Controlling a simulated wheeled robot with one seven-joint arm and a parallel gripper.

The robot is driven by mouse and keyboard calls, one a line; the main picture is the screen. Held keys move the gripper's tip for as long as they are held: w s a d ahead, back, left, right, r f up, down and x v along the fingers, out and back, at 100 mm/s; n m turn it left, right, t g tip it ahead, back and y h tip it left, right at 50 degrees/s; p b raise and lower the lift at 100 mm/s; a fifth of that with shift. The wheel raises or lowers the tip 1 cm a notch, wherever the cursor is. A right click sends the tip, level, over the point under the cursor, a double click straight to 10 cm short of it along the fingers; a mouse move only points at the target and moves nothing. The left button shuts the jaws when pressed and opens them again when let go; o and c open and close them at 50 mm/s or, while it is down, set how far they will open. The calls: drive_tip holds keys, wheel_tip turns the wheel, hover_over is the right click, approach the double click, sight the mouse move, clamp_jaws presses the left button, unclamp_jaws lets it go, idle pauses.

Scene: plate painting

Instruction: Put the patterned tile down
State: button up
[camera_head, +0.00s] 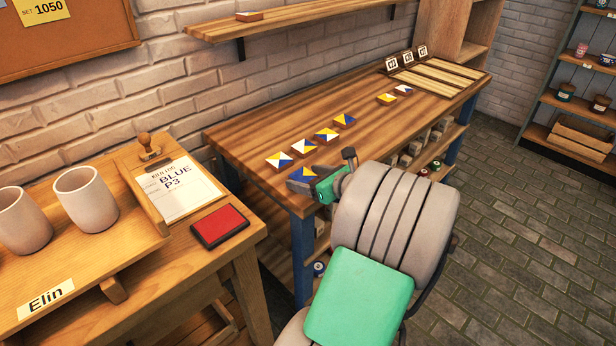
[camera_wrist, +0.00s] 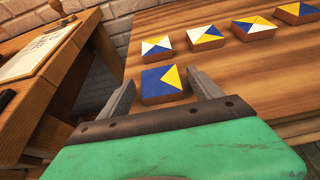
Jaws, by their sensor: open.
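A blue and yellow patterned tile (camera_wrist: 160,84) lies on the wooden workbench near its front left end. In the head view the same tile (camera_head: 302,174) shows partly behind my gripper (camera_head: 318,180). In the wrist view my gripper (camera_wrist: 163,92) is open, with one finger to each side of the tile and a gap on both sides. Several more patterned tiles lie in a row behind it, such as a white, blue and yellow tile (camera_wrist: 205,37) and a blue and yellow one (camera_head: 344,120).
A slatted wooden rack (camera_head: 440,78) stands at the bench's far end, with two tiles (camera_head: 387,98) near it. A side table at left bears mugs (camera_head: 84,198), a clipboard (camera_head: 180,188) and a red pad (camera_head: 220,225).

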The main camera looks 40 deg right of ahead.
drive_tip(key=shift+r, duration=0.15)
drive_tip(key=p+v, duration=0.2)
drive_tip(key=v, duration=1)
